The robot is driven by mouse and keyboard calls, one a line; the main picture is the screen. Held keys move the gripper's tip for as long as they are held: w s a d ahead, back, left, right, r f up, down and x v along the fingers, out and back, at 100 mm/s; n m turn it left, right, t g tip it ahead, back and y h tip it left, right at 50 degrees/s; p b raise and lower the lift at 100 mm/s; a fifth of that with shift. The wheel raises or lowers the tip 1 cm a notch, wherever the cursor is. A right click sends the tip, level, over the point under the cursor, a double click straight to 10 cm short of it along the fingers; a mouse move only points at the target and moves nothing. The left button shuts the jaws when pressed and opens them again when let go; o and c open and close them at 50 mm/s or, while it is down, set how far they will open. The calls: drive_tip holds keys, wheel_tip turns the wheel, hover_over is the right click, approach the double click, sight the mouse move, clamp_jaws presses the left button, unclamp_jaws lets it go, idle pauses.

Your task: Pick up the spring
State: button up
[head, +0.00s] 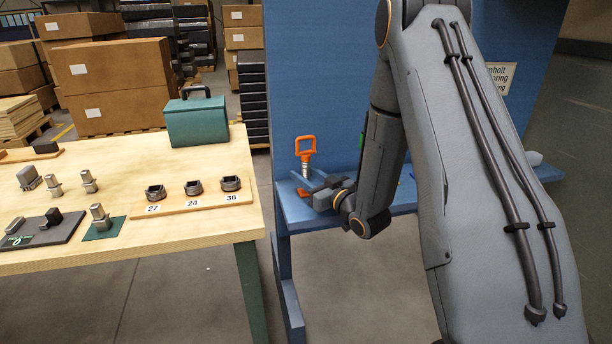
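A spring with an orange loop on top and a short silvery coil below (306,157) stands upright at the left end of the blue bench shelf (297,215), against the blue back panel. My gripper (310,183) is at the lower part of the spring, reaching in from the right.
A wooden table (80,263) on the left holds metal parts, a numbered board (195,202) with dark rings and a green case (196,120). A floor gap separates table and bench. A blue panel (320,60) rises behind the shelf.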

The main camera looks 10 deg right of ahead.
sight(305, 155)
clamp_jaws()
drive_tip(key=shift+r+b, duration=0.55)
drive_tip(key=shift+r, duration=4.45)
